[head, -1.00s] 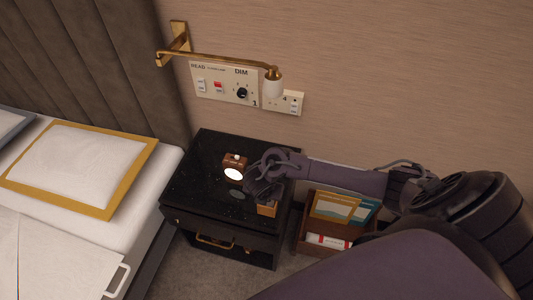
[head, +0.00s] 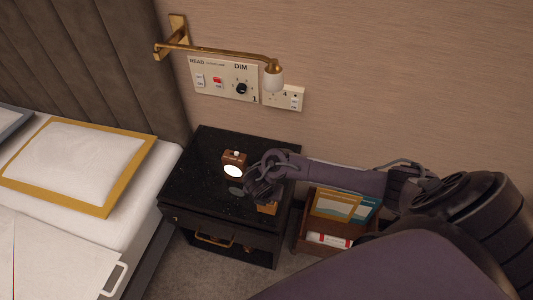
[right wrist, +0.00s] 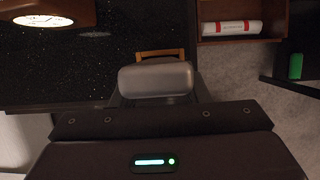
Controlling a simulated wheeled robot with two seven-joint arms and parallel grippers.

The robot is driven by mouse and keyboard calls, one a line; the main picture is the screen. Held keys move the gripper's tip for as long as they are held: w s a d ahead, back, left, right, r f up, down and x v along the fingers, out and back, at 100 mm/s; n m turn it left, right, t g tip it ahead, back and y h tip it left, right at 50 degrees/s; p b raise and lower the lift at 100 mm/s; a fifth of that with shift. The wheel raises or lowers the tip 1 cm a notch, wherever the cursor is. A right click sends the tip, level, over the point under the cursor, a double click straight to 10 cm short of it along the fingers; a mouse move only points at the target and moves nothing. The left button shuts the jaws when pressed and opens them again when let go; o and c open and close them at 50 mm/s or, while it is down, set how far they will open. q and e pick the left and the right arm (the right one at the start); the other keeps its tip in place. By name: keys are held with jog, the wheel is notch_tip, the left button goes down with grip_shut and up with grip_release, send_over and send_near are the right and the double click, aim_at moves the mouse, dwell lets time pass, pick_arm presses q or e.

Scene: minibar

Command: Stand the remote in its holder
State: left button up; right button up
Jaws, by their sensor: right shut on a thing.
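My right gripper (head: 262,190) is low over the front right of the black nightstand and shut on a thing. In the right wrist view, a grey rounded end shows between the fingers; I take it to be the remote (right wrist: 155,80), seen nearly end-on. The wooden holder (head: 268,209) stands at the nightstand's front right, just under the gripper. It also shows in the right wrist view (right wrist: 160,54), directly beyond the grey end and partly hidden by it. I cannot tell whether the remote touches the holder or is inside it. My left gripper is not in view.
A small brown clock (head: 234,165) with a lit face stands left of the gripper on the nightstand (head: 195,185). A brown box (head: 304,232) with folders and a white-and-red roll (head: 329,240) is at the right. A brass lamp (head: 273,75) hangs above. The bed is left.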

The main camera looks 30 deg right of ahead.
jog(key=shift+f+b, duration=0.55)
jog(key=shift+f, duration=0.15)
jog(key=o, duration=1.2)
jog(key=p+v, duration=0.3)
jog(key=v, duration=0.5)
jog(key=shift+p, duration=0.3)
